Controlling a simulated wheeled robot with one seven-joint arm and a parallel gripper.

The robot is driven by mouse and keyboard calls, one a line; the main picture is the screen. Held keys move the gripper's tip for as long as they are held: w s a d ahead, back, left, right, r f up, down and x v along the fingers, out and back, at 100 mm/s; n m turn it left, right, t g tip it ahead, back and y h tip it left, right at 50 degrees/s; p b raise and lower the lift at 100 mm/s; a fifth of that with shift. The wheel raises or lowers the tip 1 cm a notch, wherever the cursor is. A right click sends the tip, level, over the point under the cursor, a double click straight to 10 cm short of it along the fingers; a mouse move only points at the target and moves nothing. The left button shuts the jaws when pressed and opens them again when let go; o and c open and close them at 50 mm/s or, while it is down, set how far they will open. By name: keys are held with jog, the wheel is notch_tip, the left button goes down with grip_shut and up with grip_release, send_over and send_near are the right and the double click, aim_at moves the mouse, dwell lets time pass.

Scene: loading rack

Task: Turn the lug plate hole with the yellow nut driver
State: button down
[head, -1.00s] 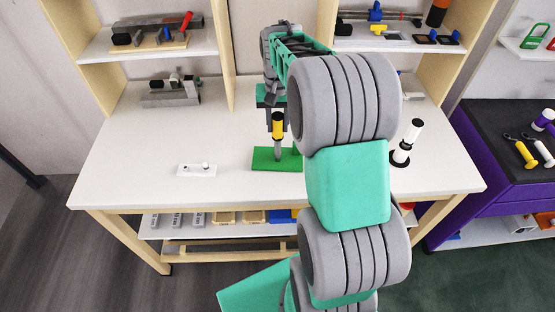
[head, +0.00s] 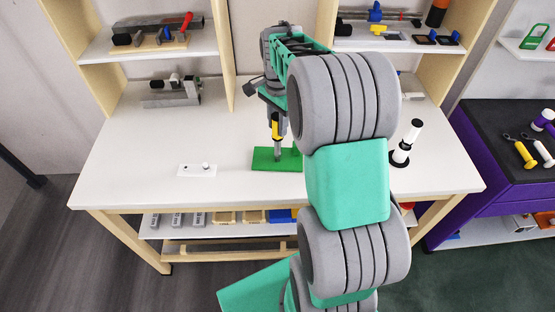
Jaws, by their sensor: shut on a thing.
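The yellow nut driver (head: 276,128) stands nearly upright over the green plate (head: 264,160) on the white bench. My gripper (head: 277,117) is shut on its handle from above and hides part of the yellow grip. The driver's grey shaft points down at the green plate, and its lower end appears to meet the plate; the exact contact is too small to tell. My arm hides the plate's right end. A small white plate (head: 187,171) with a raised white piece lies apart to the left. I cannot tell which plate is the lug plate.
A white-and-black tool (head: 403,150) stands in a black-based holder right of my arm. A grey vise-like block (head: 170,95) sits at the back left. Shelves with tools rise behind. The bench (head: 130,150) is clear at the left front.

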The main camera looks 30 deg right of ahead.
jog(key=shift+r+p, duration=0.45)
jog(key=shift+r, duration=0.25)
jog(key=n, duration=1.5)
jog(key=shift+f, duration=0.1)
